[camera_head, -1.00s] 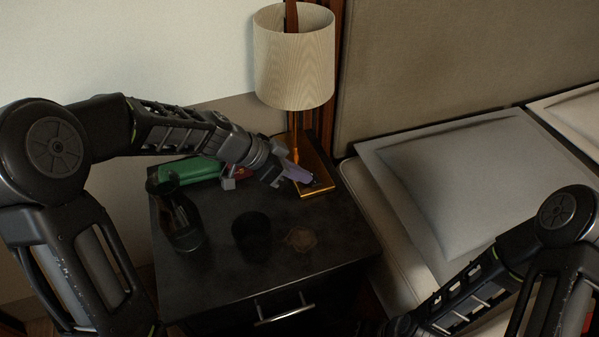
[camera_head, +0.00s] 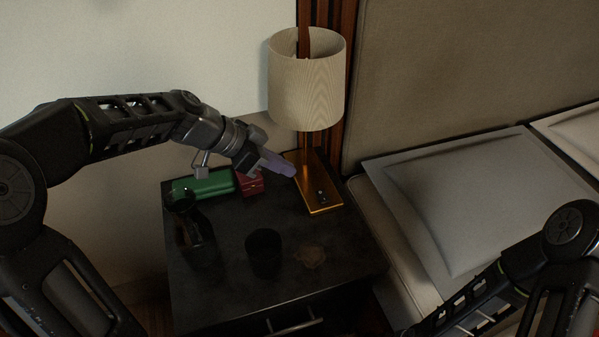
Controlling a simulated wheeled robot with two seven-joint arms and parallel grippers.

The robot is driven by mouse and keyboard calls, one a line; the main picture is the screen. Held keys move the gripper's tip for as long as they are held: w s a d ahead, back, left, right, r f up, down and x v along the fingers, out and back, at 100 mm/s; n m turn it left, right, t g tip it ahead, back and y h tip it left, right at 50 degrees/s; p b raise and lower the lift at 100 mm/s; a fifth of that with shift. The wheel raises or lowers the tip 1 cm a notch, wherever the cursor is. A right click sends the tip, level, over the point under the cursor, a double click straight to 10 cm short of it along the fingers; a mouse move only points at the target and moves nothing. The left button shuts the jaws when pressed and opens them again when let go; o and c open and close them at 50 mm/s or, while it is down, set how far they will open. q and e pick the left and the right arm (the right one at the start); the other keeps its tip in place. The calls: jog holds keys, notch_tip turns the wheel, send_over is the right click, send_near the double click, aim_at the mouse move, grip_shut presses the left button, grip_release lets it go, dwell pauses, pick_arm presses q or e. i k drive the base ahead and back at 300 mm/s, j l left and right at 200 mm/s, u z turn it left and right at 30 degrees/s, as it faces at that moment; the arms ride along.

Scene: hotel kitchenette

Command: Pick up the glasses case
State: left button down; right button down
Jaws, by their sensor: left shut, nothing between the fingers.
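A long green case (camera_head: 203,184), which looks like the glasses case, lies at the back left of the dark nightstand (camera_head: 215,285). My left gripper (camera_head: 287,169) is shut and empty, with its purplish fingers pointing right. It is to the right of the green case and appears above the nightstand, in front of the lamp's base. My right arm comes in at the lower right, and its gripper is out of view.
A small red box (camera_head: 249,183) lies beside the green case. A lamp (camera_head: 307,85) on a gold base (camera_head: 322,196) stands at the back right. A dark bottle (camera_head: 190,228), a dark cup (camera_head: 264,252) and a round coaster (camera_head: 311,256) are nearer the front. A bed with pillows (camera_head: 455,200) is at right.

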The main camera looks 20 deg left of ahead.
aim_at(222, 182)
jog(key=k, duration=1)
